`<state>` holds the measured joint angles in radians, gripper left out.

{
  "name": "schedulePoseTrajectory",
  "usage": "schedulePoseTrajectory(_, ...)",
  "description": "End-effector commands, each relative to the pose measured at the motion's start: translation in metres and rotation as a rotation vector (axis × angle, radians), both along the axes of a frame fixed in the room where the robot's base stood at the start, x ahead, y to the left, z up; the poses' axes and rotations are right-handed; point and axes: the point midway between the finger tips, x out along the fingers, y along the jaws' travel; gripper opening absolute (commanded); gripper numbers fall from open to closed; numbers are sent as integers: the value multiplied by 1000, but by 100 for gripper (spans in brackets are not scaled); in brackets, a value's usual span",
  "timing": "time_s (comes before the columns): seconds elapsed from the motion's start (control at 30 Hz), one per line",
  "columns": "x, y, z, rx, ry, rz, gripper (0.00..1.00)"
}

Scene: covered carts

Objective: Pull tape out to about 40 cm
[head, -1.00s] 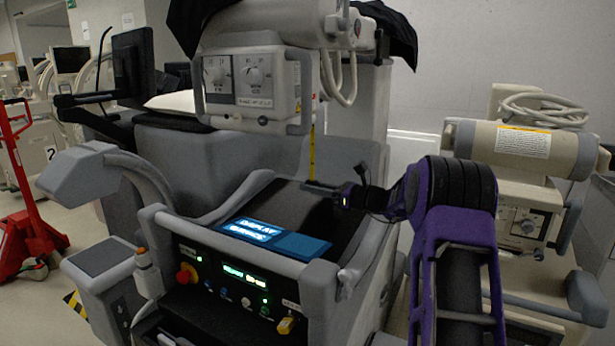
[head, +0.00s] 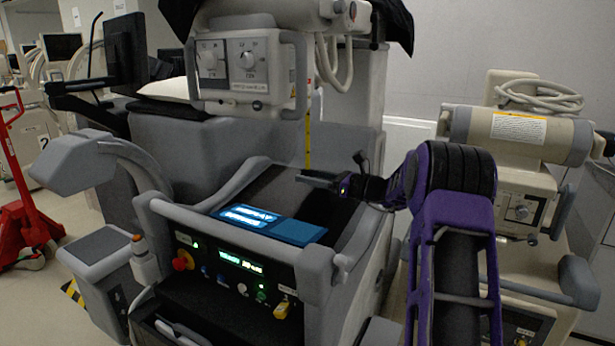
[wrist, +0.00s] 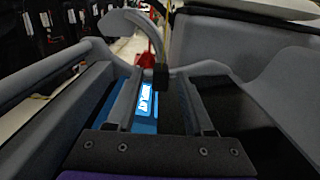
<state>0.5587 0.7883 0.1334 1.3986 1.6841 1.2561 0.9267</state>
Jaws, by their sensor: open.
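A narrow yellow tape (head: 308,145) hangs straight down in front of the grey cart body, below the beige tube head's control box. In the wrist view the yellow tape (wrist: 170,33) runs up from behind a small black block (wrist: 160,77), which looks like its end piece. My gripper (head: 303,179) is over the dark sloping top of the cart, close to the tape's lower end. In the wrist view my gripper (wrist: 160,92) is open, with the black block showing between its two fingertips. I cannot tell whether the fingers touch it.
A lit blue display panel (head: 269,225) lies on the cart top below my gripper. A grey handle bar (head: 232,240) crosses the cart's front. The beige control box (head: 250,72) overhangs above. A second beige cart (head: 520,135) stands at right, a red pallet jack (head: 22,190) at left.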

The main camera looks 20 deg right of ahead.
Motion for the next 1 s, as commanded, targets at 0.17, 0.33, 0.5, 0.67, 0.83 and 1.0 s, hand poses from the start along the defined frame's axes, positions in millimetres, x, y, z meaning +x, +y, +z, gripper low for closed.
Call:
schedulePoseTrajectory(0.17,-25,-27,2,-1,1,-5,52)
schedulePoseTrajectory(0.33,-55,-57,1,0,0,-5,52)
schedulePoseTrajectory(0.5,-84,-85,1,0,0,-5,52)
schedulePoseTrajectory(0.67,-104,-104,1,0,0,-2,52)
schedulePoseTrajectory(0.83,-115,-115,0,-1,-1,0,52)
schedulePoseTrajectory(1.0,-117,-117,0,-1,0,0,52)
